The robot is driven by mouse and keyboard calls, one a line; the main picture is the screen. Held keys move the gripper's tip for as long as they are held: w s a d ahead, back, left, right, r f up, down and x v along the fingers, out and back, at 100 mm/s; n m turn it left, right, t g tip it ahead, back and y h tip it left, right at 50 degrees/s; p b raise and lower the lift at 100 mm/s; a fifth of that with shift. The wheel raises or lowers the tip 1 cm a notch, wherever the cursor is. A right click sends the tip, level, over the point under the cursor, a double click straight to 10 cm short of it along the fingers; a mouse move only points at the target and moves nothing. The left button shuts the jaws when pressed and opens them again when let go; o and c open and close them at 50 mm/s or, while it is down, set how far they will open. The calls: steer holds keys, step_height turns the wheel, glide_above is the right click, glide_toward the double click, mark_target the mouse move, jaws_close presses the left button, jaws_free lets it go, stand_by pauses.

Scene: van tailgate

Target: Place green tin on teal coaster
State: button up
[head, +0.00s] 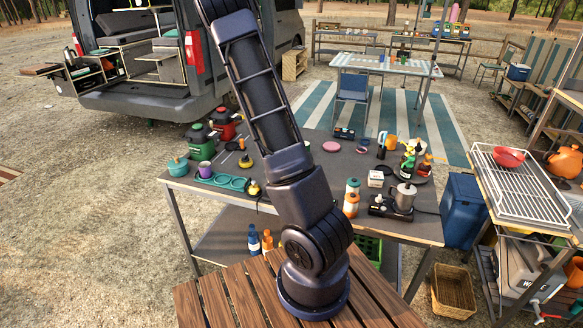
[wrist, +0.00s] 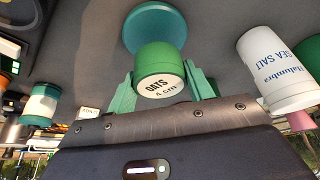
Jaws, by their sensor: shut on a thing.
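The green tin (wrist: 160,58), labelled "OATS 4 cm", is in the middle of the wrist view. My gripper (wrist: 160,84) is shut on it, with a green finger on each side. A round teal disc (wrist: 155,25), which looks like the teal coaster, lies on the dark surface just beyond the tin. The tin overlaps its near edge in the picture. I cannot tell whether the tin touches the disc or is held above it. I cannot make out my gripper, the tin or the coaster in the head view.
A white sea salt container (wrist: 276,65) stands right of the tin in the wrist view, and a green-and-white jar (wrist: 40,105) is at left. In the head view, a dark table (head: 290,165) holds several items, including a kettle (head: 403,198) and pink disc (head: 331,147).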

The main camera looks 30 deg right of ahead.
steer(key=shift+f, duration=1.75)
steer(key=shift+f, duration=0.15)
steer(key=o, duration=1)
steer(key=s+a+r+n+y, duration=0.25)
steer(key=a+r, duration=0.25)
steer(key=r, duration=0.4)
steer(key=s+a+r+n+y, duration=0.1)
steer(key=s+a+r, duration=0.35)
steer(key=r, duration=0.45)
steer(key=s+a+r+n+t, duration=0.1)
steer(key=s+a+r+n, duration=0.2)
steer(key=s+r, duration=0.2)
steer(key=s+a+r+n+t, duration=0.1)
steer(key=s+a+r+n, duration=0.2)
steer(key=s+r, duration=0.3)
steer(key=s+a+r+n+t+y, duration=0.1)
steer(key=s+a+r+n, duration=0.3)
steer(key=s, duration=0.5)
steer(key=shift+s+r+n, duration=0.2)
steer(key=shift+r+n, duration=0.05)
steer(key=shift+r, duration=0.3)
steer(key=shift+s+r+n, duration=0.2)
steer(key=shift+r, duration=0.35)
